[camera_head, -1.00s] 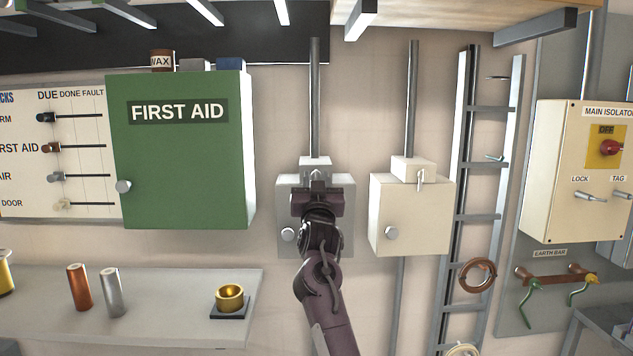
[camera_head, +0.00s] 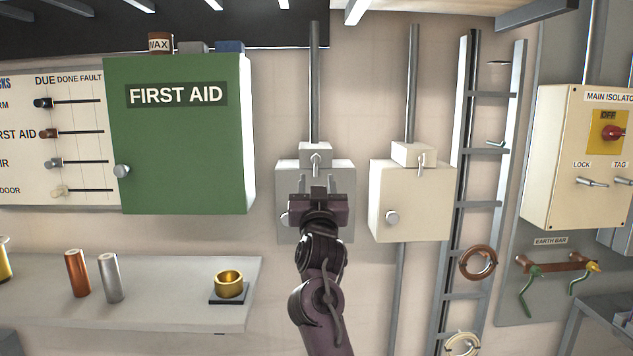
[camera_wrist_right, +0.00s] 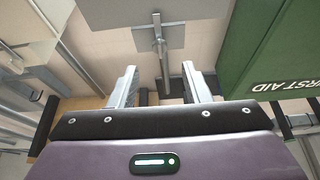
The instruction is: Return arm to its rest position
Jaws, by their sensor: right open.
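My right arm reaches up from the bottom of the head view. Its dark purple gripper (camera_head: 319,186) is open, with two pale fingers apart and nothing between them. It overlaps the grey wall box (camera_head: 342,178) in the picture. The small toggle lever (camera_head: 316,162) above it is uncovered, just beyond the fingertips. In the right wrist view the open fingers (camera_wrist_right: 159,84) point toward the grey box (camera_wrist_right: 115,12) and its lever (camera_wrist_right: 157,27), with a visible gap. My left gripper is not in view.
The green first aid cabinet (camera_head: 180,150) is to the left and a cream switch box (camera_head: 410,200) to the right. A shelf (camera_head: 160,305) holds cylinders and a brass cup (camera_head: 229,283). A ladder-like rack (camera_head: 480,150) and main isolator (camera_head: 565,170) stand farther right.

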